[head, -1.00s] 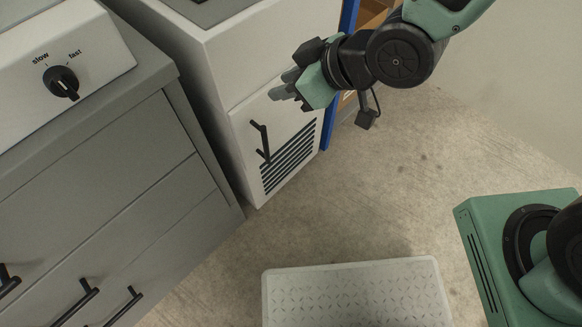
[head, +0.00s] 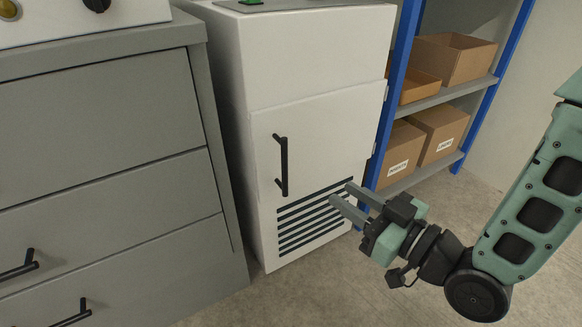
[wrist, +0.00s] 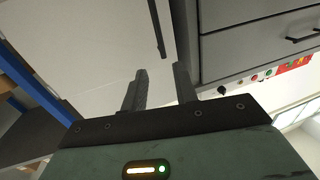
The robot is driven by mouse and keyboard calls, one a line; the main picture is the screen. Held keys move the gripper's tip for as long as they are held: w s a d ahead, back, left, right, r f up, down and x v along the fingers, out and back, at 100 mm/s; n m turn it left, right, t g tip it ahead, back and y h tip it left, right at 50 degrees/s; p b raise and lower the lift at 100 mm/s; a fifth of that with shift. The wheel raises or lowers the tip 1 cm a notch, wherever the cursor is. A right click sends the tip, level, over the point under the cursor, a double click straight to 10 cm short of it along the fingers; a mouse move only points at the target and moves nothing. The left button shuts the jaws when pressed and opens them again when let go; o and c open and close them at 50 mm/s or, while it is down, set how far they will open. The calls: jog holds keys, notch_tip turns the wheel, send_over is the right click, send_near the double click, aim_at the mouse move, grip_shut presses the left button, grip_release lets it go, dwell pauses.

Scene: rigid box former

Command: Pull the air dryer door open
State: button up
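The air dryer is a tall white cabinet with a closed front door (head: 330,145) in the middle of the head view. A black vertical bar handle (head: 283,165) sits near the door's left edge. The handle also shows in the wrist view (wrist: 158,28), beyond the fingers. My gripper (head: 343,197) is in front of the door's slotted vent (head: 300,228), to the right of and a little below the handle. Its two grey fingers are apart with nothing between them in the wrist view (wrist: 160,82). The gripper is apart from the handle.
A grey drawer cabinet (head: 105,120) with black handles stands close on the dryer's left. A blue-framed shelf (head: 392,105) with cardboard boxes (head: 455,58) stands on its right. Bare concrete floor (head: 330,300) lies in front of the dryer.

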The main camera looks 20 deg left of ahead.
jog(key=b+x, duration=0.4)
jog(key=x, duration=1.2)
jog(key=shift+a+r+b, duration=0.1)
jog(key=shift+a+b, duration=0.15)
jog(key=shift+b, duration=0.1)
grip_shut()
